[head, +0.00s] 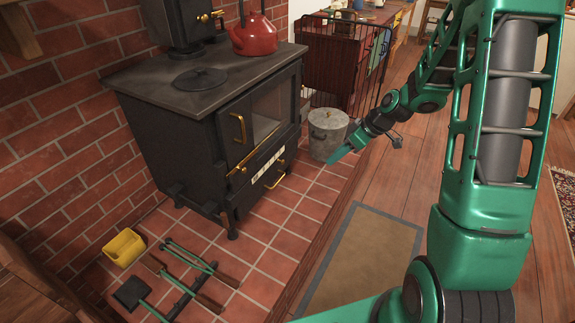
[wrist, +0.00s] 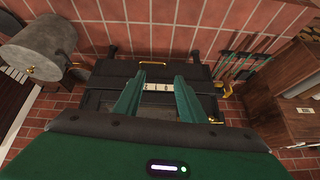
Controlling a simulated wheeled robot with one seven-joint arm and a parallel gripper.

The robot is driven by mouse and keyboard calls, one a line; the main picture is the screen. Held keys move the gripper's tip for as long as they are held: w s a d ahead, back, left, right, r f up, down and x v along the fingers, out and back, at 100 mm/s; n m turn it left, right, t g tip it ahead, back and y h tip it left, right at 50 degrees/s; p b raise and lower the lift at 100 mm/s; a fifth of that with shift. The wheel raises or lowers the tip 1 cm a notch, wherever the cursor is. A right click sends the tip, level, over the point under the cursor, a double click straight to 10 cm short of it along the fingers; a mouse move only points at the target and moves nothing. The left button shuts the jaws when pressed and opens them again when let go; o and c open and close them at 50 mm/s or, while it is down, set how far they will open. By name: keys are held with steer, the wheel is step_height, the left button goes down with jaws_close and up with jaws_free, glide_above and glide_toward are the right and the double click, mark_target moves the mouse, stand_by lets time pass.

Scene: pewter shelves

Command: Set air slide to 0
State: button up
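The black stove (head: 205,125) stands on the tiled hearth. A pale marked strip (head: 266,169) for the air slide runs along its front below the glass door. The strip also shows in the wrist view (wrist: 157,87), between my fingers, its marks too small to read surely. A brass piece (head: 238,170) sits near the strip's left end in the head view; I cannot tell the slide's setting. My gripper (head: 345,152) is in front of the stove, to the right and apart from it. Its two green fingers (wrist: 157,82) are spread, with nothing between them.
A brass door handle (head: 241,128) and a lower drawer handle (head: 275,180) stick out from the stove. A grey lidded bucket (head: 327,133) stands beside the stove, near my gripper. Fire tools (head: 190,278) and a yellow container (head: 124,247) lie on the hearth. A red kettle (head: 254,34) is on top.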

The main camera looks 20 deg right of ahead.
steer(key=w+a+f+n+t+y, duration=0.2)
steer(key=w+a+f, duration=0.1)
steer(key=w+f, duration=0.4)
steer(key=n+t+y, duration=0.1)
steer(key=t+y, duration=0.1)
steer(key=t, duration=0.2)
glide_toward(284, 162)
steer(key=x, duration=0.7)
steer(key=shift+w+a+f, duration=0.2)
steer(key=shift+w, duration=0.1)
steer(key=shift+c, duration=0.6)
